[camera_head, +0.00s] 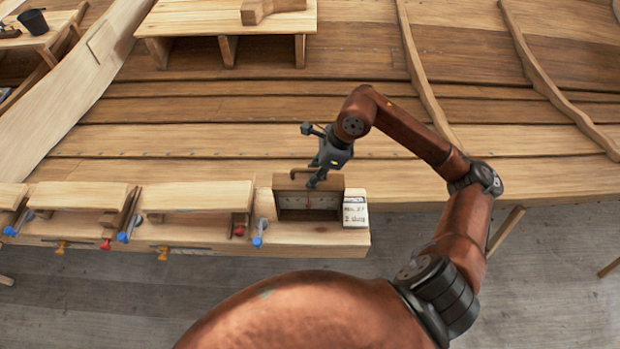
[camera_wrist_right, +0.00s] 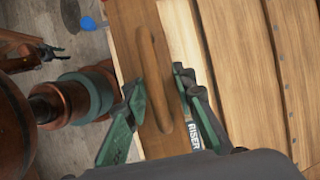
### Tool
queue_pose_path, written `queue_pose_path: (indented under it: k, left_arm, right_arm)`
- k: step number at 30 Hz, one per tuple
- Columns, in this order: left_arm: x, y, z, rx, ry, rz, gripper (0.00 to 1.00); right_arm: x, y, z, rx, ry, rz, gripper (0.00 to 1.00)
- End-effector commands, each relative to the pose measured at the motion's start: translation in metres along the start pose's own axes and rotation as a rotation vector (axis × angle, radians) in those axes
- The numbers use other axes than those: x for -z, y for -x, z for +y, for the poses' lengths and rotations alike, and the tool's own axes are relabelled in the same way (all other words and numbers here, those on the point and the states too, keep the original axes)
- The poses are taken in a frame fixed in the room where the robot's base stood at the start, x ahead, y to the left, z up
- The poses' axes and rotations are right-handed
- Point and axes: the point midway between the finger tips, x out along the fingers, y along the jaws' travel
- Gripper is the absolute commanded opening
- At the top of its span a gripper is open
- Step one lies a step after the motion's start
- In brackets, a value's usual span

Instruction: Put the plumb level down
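The plumb level (camera_head: 285,200) is a wooden box-like frame with a dark recessed front, a small red bob inside and a handle on top. It stands upright on the plank bench, and I see no gap under it. My right gripper (camera_head: 316,178) is over its top from above. In the right wrist view the brown handle (camera_wrist_right: 150,60) lies between the two green fingers of the right gripper (camera_wrist_right: 158,88). The left finger is close to the handle and a gap shows at the other finger. A dark gripper, probably my left (camera_wrist_right: 45,52), shows small at that view's left edge.
A white block (camera_head: 355,212) lettered "No. 27 2 deg" stands right beside the level. The bench (camera_head: 200,236) carries wooden pieces and clamps with blue, red and yellow ends to the left. The planked hull (camera_head: 240,140) lies behind; a small wooden table (camera_head: 200,18) is farther back.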

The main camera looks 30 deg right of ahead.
Motion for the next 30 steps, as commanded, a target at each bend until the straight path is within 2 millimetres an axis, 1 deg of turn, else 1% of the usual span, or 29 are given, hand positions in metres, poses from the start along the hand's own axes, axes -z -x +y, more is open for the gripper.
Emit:
queue_pose_path:
  k: [1,9,12,15,18,21,30]
  left_arm:
    - [-0.001,-0.004,0.000,0.000,0.000,0.000,0.40]
    - [-0.002,-0.018,0.001,0.000,0.000,-0.001,0.40]
    - [-0.003,-0.021,0.001,0.000,0.000,-0.002,0.40]
    - [-0.003,-0.023,0.001,0.000,0.000,-0.002,0.40]
    - [-0.003,-0.024,0.001,-0.001,0.000,-0.002,0.40]
    - [-0.003,-0.025,0.001,-0.001,0.000,-0.001,0.40]
    - [-0.003,-0.025,0.001,-0.001,0.000,-0.001,0.40]
  right_arm:
    - [0.001,0.007,-0.001,0.005,0.001,0.001,0.25]
    - [0.001,0.065,-0.001,0.005,0.001,0.002,0.25]
    - [0.001,0.084,-0.001,0.005,0.001,0.001,0.25]
    - [0.001,0.097,-0.001,0.002,0.000,0.002,0.25]
    - [0.001,0.107,-0.001,0.003,0.000,0.001,0.25]
    - [0.000,0.111,0.000,0.001,0.001,0.000,0.25]
    - [0.000,0.112,0.000,0.000,0.001,0.000,0.25]
